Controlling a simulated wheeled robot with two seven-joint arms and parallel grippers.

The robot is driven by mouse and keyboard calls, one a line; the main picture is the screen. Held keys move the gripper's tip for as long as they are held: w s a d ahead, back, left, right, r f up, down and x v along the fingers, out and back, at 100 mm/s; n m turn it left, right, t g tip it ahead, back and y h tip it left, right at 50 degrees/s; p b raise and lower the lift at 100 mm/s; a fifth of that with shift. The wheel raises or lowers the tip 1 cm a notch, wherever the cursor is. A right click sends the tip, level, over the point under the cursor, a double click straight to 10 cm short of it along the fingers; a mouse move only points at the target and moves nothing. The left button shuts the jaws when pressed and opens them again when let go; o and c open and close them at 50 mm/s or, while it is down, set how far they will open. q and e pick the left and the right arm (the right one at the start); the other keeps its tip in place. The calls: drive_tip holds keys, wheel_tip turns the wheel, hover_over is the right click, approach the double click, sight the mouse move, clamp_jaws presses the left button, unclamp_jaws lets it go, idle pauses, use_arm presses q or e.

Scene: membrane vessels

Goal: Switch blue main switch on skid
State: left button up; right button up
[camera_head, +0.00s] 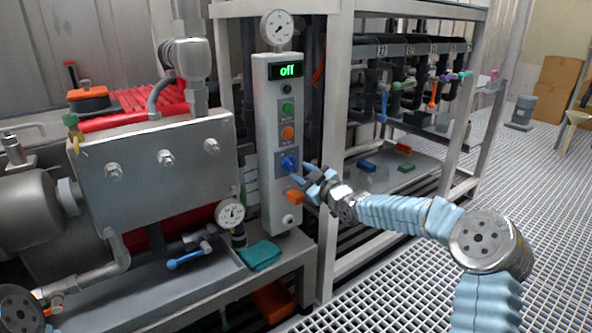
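The blue main switch (288,162) is a knob on a dark plate on the tall, pale control panel (270,212) at the skid. The panel's display (286,70) reads "off" in green. My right gripper (302,176) is at the blue switch, coming from the right, with its fingers close around or beside the knob. Whether the fingers touch the knob or are shut on it I cannot tell. My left gripper is not in view; only part of my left arm (18,308) shows in the bottom left corner.
A gauge (277,27) tops the panel. A steel frame post (333,230) stands close right of it. Open grating floor (420,290) lies at the right.

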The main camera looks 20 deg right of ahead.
sight(293, 168)
drive_tip(key=shift+x, duration=1.75)
drive_tip(key=shift+c, duration=0.3)
clamp_jaws()
